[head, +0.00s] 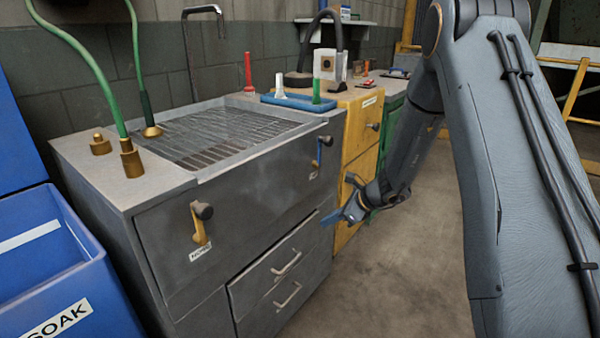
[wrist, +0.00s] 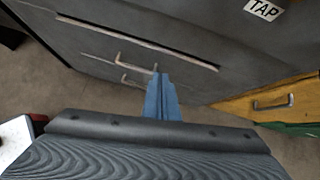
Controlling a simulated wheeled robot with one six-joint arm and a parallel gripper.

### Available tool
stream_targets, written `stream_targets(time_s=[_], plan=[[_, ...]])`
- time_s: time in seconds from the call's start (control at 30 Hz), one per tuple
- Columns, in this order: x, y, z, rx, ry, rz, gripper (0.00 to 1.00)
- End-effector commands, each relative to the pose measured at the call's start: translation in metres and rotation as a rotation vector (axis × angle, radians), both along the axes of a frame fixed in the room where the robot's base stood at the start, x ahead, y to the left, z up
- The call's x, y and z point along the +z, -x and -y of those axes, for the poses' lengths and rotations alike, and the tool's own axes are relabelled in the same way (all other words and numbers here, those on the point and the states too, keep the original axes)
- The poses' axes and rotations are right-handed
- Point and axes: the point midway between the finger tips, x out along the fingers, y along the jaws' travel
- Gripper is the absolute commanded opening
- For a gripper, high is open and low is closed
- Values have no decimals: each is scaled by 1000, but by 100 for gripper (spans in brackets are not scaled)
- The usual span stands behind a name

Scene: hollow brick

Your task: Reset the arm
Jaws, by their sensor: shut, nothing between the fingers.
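My gripper (head: 337,215) is in front of the grey sink cabinet, near its right front edge and the drawers. Its blue fingers are together and empty. In the wrist view my gripper (wrist: 161,84) shows its closed fingers against the grey cabinet front (wrist: 190,40) and the floor. My arm comes down from the upper right in the head view.
The grey cabinet (head: 245,195) has two drawers with handles and a grid-covered basin (head: 215,135) on top. A blue bin (head: 60,265) labelled SOAK stands at left. A yellow cabinet (head: 358,135) stands behind. Open floor (head: 400,270) lies to the right.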

Motion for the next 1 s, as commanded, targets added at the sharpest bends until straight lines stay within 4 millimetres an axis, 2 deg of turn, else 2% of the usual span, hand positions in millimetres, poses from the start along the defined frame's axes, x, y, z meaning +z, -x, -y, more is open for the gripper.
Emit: stream_targets(time_s=[0.03,0.2,0.43,0.57,0.73,0.8,1.0], plan=[[19,11,-16,87,31,28,0],[72,70,-62,439,162,123,0],[125,165,-99,917,336,254,0],[147,220,-105,1184,434,324,0],[167,287,-99,1525,558,408,0],[172,308,-93,1644,603,435,0],[180,348,-77,1882,692,482,0]])
